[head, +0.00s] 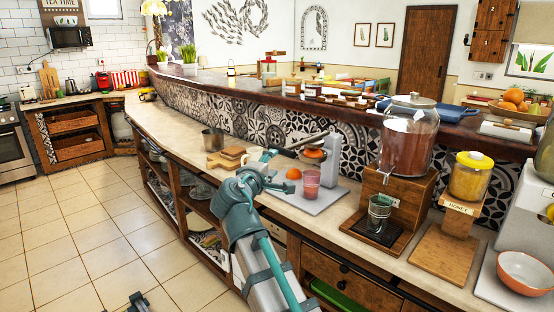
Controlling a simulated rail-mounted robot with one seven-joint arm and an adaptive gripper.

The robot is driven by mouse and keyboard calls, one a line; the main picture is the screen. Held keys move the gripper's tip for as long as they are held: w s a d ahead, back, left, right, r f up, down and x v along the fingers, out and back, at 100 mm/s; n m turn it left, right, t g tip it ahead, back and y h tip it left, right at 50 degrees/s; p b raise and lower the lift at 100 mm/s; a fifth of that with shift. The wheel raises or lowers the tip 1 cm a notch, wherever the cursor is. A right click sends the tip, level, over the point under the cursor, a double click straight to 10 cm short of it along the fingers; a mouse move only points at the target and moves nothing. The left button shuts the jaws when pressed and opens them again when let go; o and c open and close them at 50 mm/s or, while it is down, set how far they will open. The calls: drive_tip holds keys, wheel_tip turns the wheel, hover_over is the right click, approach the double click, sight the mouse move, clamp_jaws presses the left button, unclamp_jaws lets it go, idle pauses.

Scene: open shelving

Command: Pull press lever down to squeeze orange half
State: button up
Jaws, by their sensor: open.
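The citrus press (333,156) stands on the counter as a pale upright post on a grey base tray. Its lever (305,141) reaches from the top of the post out to the left, sloping slightly down toward my gripper. An orange half (313,153) appears to sit in the press under the lever, partly hidden. Another orange piece (294,174) lies on the counter side of the tray. A glass with pink juice (311,184) stands on the tray below the press. My gripper (264,158) is open near the lever's left end; contact cannot be told at this size.
A metal pot (213,140) and a wooden board with bread-like slices (228,158) are left of my gripper. A drink dispenser (408,140) on a wooden stand is right of the press. A honey jar (470,178) stands farther right. The raised bar ledge runs behind.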

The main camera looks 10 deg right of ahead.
drive_tip(key=shift+v, duration=1.15)
wheel_tip(320, 180, down, 24)
drive_tip(key=a+m+g+y+p, duration=0.1)
drive_tip(key=a+m+g+y, duration=0.1)
drive_tip(key=m+g+y, duration=0.25)
drive_tip(key=s+d+f+m+g+y+p, duration=0.1)
drive_tip(key=s+f+g, duration=0.3)
drive_tip(key=f, duration=0.7)
drive_tip(key=s+d+f+m+g+y+p, duration=0.1)
drive_tip(key=s+f+g+p, duration=0.15)
drive_tip(key=s+f, duration=0.7)
drive_tip(key=s+d+f+m+g+y+p, duration=0.25)
drive_tip(key=s+f+g, duration=0.25)
drive_tip(key=s+f, duration=1)
drive_tip(key=s+d+f+m+g+p, duration=0.1)
drive_tip(key=s+f, duration=0.3)
drive_tip(key=s, duration=0.6)
drive_tip(key=s+f+m+g+p, duration=0.1)
drive_tip(key=s+f+g, duration=0.3)
drive_tip(key=s, duration=0.6)
drive_tip(key=shift+s+d, duration=0.3)
drive_tip(key=shift+d, duration=0.1)
